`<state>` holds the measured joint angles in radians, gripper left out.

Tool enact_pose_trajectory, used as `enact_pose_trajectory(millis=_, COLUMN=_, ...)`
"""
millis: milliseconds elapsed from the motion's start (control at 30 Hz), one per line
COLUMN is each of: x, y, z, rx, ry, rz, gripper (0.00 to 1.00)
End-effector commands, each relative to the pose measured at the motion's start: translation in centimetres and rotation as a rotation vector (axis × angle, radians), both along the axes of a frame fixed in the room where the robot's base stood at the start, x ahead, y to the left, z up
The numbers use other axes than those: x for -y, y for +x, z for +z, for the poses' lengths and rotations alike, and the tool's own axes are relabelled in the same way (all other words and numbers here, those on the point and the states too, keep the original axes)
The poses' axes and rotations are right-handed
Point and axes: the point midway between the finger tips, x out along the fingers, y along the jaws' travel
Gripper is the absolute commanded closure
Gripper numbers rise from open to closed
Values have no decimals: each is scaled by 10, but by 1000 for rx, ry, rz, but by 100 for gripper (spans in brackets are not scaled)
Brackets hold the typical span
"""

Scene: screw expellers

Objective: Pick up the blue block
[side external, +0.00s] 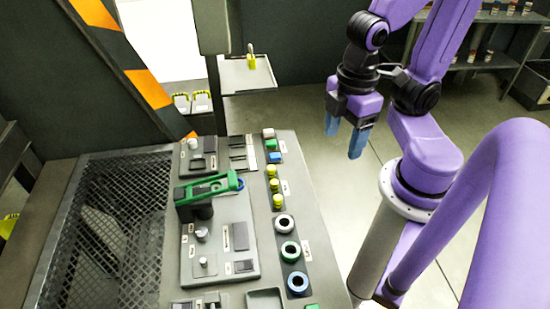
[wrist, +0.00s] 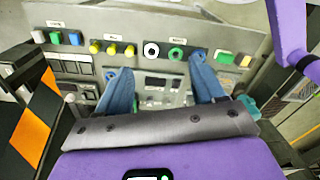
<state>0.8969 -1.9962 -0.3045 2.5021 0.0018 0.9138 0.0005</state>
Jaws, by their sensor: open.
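The blue block (side external: 275,157) is a small block at the back of the panel's right edge, at the near end of a short row with a green block (side external: 271,144) and a whitish block (side external: 268,133). In the wrist view the blue block (wrist: 75,38) is at the upper left, left of both fingers. My gripper (side external: 344,138) has blue fingers, open and empty. It hangs to the right of the panel, apart from the blue block. In the wrist view my gripper (wrist: 162,62) has its fingers spread wide.
Several yellow knobs (side external: 276,185) and white, green and blue rings (side external: 290,251) line the panel's right edge. A green part (side external: 207,188) stands mid-panel. A mesh surface (side external: 105,230) lies left. A small shelf (side external: 247,75) stands behind. Floor beside the panel is clear.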

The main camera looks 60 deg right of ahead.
Motion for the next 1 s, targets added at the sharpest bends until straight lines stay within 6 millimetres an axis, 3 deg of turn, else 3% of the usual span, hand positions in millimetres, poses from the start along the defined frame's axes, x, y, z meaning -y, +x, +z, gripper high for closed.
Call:
enact_pose_trajectory(millis=267, x=0, y=1, z=0, rx=0, ry=0, rz=-4, gripper=32)
enact_pose_trajectory(millis=433, x=-3, y=18, z=-3, rx=-3, ry=-3, rz=-120, gripper=32)
enact_pose_trajectory(millis=767, x=2, y=106, z=-25, rx=-15, ry=-10, rz=-702, gripper=32)
enact_pose_trajectory(millis=1000, x=32, y=170, z=-49, rx=-23, ry=-11, rz=-1146, gripper=32)
